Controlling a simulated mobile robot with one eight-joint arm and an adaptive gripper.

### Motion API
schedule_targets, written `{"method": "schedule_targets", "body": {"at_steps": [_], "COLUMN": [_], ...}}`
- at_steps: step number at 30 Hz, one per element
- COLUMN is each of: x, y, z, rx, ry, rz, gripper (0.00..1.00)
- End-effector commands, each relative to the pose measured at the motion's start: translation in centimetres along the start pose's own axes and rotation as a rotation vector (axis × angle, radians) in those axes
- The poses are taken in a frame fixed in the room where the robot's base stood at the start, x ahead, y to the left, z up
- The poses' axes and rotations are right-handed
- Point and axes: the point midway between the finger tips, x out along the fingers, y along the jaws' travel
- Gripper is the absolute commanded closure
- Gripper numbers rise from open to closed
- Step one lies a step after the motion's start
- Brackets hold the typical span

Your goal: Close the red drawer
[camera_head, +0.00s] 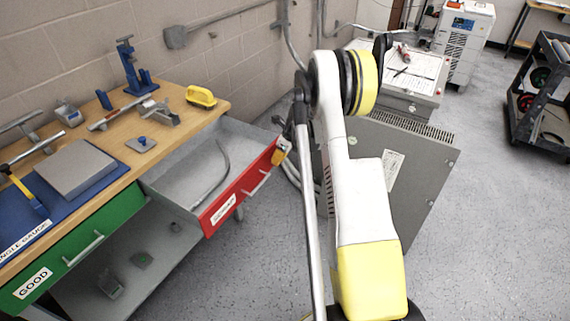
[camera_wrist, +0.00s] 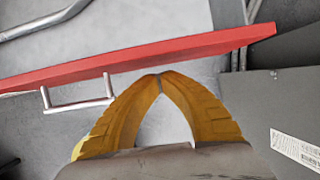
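The red drawer (camera_head: 236,192) stands pulled out from the wooden workbench, with a curved grey piece lying inside. Its red front shows in the wrist view (camera_wrist: 210,46) as a slanting band across the picture, with its metal handle (camera_wrist: 80,105) left of my fingers. My gripper (camera_wrist: 158,76) has its two orange fingers meeting at the tips, with nothing seen between them. The tips are at the outer side of the red front; I cannot tell whether they touch it. In the head view my gripper (camera_head: 282,151) is at the drawer front's far right end, partly hidden by my arm.
A green drawer (camera_head: 85,250) marked GOOD is shut at the left. The workbench top (camera_head: 178,105) holds several tools and a blue mat. A grey metal cabinet (camera_head: 420,165) stands close to the right of the drawer. Open floor (camera_head: 255,280) lies in front.

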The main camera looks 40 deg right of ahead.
Motion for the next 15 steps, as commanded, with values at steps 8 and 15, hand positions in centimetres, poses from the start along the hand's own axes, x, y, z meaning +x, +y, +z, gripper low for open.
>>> {"method": "schedule_targets", "body": {"at_steps": [8,15], "x": [0.16,0.18], "y": [-0.03,-0.02], "z": [0.64,0.70], "rx": [0.000,0.000], "ry": [0.000,0.000], "rz": [0.000,0.000], "gripper": [1.00,1.00]}}
